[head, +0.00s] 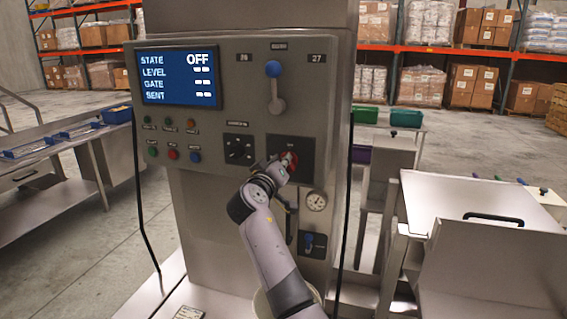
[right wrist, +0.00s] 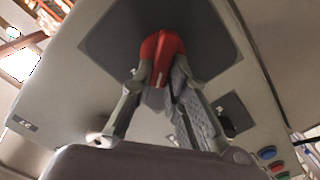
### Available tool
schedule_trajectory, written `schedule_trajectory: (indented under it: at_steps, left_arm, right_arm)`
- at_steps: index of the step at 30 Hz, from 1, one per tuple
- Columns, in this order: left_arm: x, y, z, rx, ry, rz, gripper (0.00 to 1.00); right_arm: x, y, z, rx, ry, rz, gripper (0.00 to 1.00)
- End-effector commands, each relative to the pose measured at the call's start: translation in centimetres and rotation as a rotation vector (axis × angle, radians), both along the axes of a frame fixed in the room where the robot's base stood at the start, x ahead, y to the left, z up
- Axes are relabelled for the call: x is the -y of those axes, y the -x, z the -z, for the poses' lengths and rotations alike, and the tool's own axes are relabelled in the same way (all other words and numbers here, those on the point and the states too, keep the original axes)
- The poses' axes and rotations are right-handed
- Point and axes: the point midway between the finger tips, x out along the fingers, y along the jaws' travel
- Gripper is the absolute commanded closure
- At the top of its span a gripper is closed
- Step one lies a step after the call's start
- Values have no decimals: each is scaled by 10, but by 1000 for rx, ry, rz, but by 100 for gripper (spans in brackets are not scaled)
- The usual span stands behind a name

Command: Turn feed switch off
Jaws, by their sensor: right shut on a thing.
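A red rotary switch knob (head: 291,158) sits on a dark square plate (head: 306,146) on the grey control panel; its label is too small to read. My right gripper (head: 281,165) reaches it from below. In the right wrist view the red knob (right wrist: 163,50) is between the two fingers of my right gripper (right wrist: 158,78), which are shut on it. A white line shows on the knob's face. The blue screen (head: 179,77) reads STATE OFF, with dashes beside LEVEL, GATE and SENT. My left gripper is not in view.
A blue-topped lever (head: 274,85) stands above the plate. A black knob (head: 238,149) and several coloured buttons are to the left. A round gauge (head: 316,201) and a small blue-handled switch (head: 308,242) are below right. A steel hopper (head: 480,205) stands at the right.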

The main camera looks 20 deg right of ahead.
Motion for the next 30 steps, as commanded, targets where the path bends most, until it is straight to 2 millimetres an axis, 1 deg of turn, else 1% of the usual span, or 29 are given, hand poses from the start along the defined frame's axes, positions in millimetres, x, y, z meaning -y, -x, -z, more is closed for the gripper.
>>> schedule_trajectory:
  at_steps: [4, 18, 24, 30]
  left_arm:
    - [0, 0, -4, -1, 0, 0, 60]
    - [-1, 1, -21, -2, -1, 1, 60]
    - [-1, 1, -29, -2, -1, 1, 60]
    - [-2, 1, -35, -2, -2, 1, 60]
  right_arm:
    - [-2, -1, -2, -75, 120, -2, 100]
    - [-5, -3, 2, -322, 486, -3, 100]
    - [-6, -4, 5, -412, 620, -3, 100]
    - [-7, -4, 7, -478, 718, -5, 100]
